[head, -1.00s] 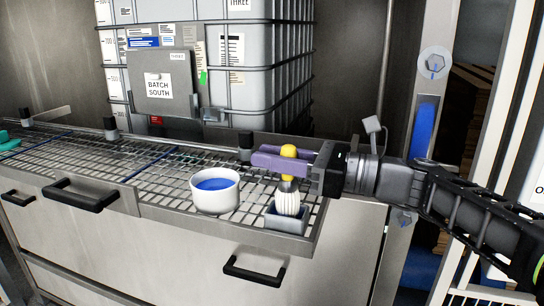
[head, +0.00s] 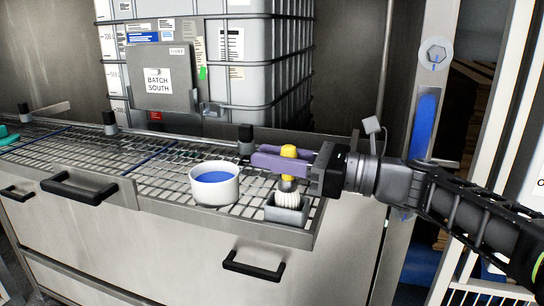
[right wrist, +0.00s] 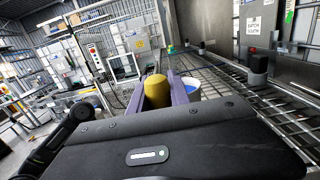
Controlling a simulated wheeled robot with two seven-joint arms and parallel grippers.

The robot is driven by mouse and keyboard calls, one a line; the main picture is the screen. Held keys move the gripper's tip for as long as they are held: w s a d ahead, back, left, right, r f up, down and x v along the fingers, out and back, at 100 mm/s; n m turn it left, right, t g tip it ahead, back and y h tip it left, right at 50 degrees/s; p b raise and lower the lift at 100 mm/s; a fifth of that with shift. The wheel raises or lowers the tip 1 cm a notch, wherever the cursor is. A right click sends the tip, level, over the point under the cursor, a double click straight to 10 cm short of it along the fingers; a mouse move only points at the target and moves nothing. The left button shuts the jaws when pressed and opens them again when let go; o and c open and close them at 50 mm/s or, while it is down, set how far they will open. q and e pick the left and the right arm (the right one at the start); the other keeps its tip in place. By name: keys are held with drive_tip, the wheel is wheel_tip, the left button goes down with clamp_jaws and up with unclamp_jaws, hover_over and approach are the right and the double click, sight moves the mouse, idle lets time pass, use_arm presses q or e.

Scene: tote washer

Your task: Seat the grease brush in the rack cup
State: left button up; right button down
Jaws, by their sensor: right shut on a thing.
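The grease brush has a yellow handle (head: 289,151), a dark collar and pale bristles (head: 288,199). It is upright, bristles down. The rack cup (head: 287,212) is a small grey square cup at the front right corner of the wire rack. The lower bristles are hidden behind the cup's front wall, so the brush tip appears inside the cup; whether it touches the bottom cannot be seen. My right gripper (head: 285,160), with purple fingers, is shut on the handle just above the cup. The handle (right wrist: 157,91) also shows between the fingers in the right wrist view. My left gripper is out of view.
A white bowl of blue liquid (head: 215,184) stands on the rack just left of the cup. Black-topped posts (head: 246,139) stand along the rack's back edge. A large caged tank (head: 257,60) stands behind. The rack's left part is mostly clear.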

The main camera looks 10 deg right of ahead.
drive_tip(key=shift+f, duration=0.1)
idle(0.3)
drive_tip(key=c, duration=1.1)
unclamp_jaws()
drive_tip(key=shift+o, duration=0.3)
drive_tip(key=o, duration=0.5)
drive_tip(key=shift+c, duration=0.2)
drive_tip(key=p+v, duration=0.1)
drive_tip(key=v, duration=0.8)
drive_tip(key=shift+s, duration=0.1)
